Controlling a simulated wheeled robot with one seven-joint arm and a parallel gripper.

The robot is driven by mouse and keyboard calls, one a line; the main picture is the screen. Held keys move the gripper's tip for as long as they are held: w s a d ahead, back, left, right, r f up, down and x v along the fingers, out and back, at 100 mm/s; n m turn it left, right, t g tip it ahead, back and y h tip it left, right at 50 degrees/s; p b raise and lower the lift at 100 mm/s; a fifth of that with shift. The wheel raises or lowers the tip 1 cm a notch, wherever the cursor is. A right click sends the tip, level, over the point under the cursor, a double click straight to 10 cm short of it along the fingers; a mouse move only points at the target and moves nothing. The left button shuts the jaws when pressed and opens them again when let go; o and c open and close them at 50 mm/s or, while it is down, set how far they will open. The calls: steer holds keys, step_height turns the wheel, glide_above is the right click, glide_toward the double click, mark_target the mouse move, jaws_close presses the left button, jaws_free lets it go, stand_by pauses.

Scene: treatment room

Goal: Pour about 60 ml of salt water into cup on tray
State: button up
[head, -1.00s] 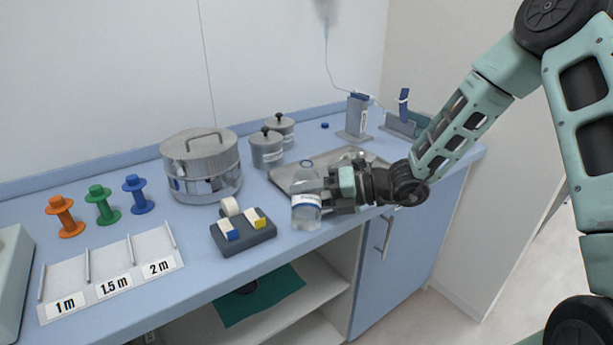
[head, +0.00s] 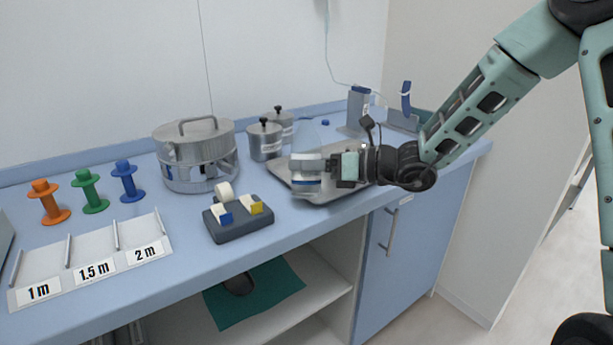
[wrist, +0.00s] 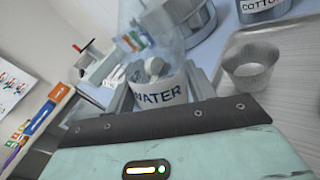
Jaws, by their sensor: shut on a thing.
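My gripper (head: 320,166) is shut on a clear bottle (head: 307,139), with fingers around its middle. In the wrist view the bottle (wrist: 160,94) has a white label reading "WATER"; any word before it is hidden. The bottle looks close to upright in the head view, over the left part of the metal tray (head: 345,197). I cannot tell its water level. In the wrist view a small, ribbed, greyish cup (wrist: 249,70) stands on the tray (wrist: 295,90), to the right of the bottle and apart from it. The cup is hidden in the head view.
A large steel drum (head: 196,158) and two lidded canisters (head: 264,141) stand behind and left of the tray. A tape dispenser (head: 238,219) sits front left. Coloured spools (head: 88,190) and a length-marked rack (head: 92,260) are further left. A blue-grey holder (head: 358,110) stands behind the tray.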

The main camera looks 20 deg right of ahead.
steer(key=n+b, duration=0.1)
steer(key=b, duration=0.1)
steer(key=n+b, duration=0.2)
steer(key=shift+w+f+t+y, duration=0.15)
steer(key=shift+f+t+y, duration=0.15)
steer(key=shift+t, duration=0.1)
steer(key=shift+r+n+b, duration=0.15)
steer(key=shift+n+b, duration=0.25)
steer(key=shift+b, duration=0.35)
